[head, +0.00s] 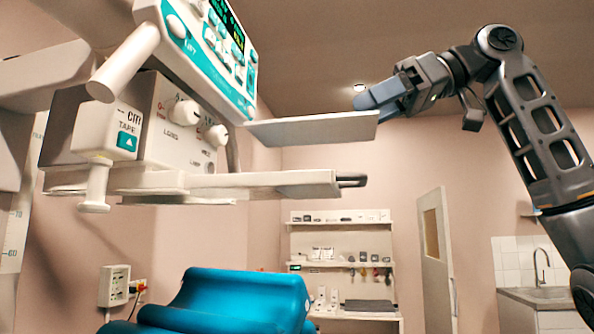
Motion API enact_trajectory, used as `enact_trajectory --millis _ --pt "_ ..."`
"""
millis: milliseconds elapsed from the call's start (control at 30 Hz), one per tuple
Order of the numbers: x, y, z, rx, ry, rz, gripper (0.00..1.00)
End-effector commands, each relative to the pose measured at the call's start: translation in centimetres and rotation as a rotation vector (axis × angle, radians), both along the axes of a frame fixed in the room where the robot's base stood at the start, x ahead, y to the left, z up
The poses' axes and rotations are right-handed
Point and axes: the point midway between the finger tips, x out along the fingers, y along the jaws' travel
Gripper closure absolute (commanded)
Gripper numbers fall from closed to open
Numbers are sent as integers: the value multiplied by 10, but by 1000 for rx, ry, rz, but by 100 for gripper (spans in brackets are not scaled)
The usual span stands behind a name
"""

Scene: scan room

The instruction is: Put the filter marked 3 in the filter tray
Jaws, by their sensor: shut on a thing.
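My gripper (372,104) is at the upper right of the head view, shut on the right end of a thin flat grey plate, which I take to be the filter (310,130). The plate is close to level and extends left toward the X-ray head. No number shows on it from this angle. Below it, a flat pale slide with a dark end piece juts right from under the head; it looks like the filter tray (300,180). The plate is above this slide, with a gap between them. The plate's left end meets the head's edge in the picture; I cannot tell whether they touch.
The X-ray head (165,125) with its teal control panel (205,45) and handles fills the upper left. A blue padded couch (240,295) is below. Shelves (340,255), an open door (435,255) and a sink (545,290) stand behind. The air right of the slide is clear.

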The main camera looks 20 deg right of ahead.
Motion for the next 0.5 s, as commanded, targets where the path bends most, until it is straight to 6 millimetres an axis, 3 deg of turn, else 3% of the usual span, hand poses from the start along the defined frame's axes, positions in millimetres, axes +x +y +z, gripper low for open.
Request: enact_trajectory --millis 300,500 --pt "23 60 -37 0 0 1 78" --pt "30 77 -48 2 -2 0 78"
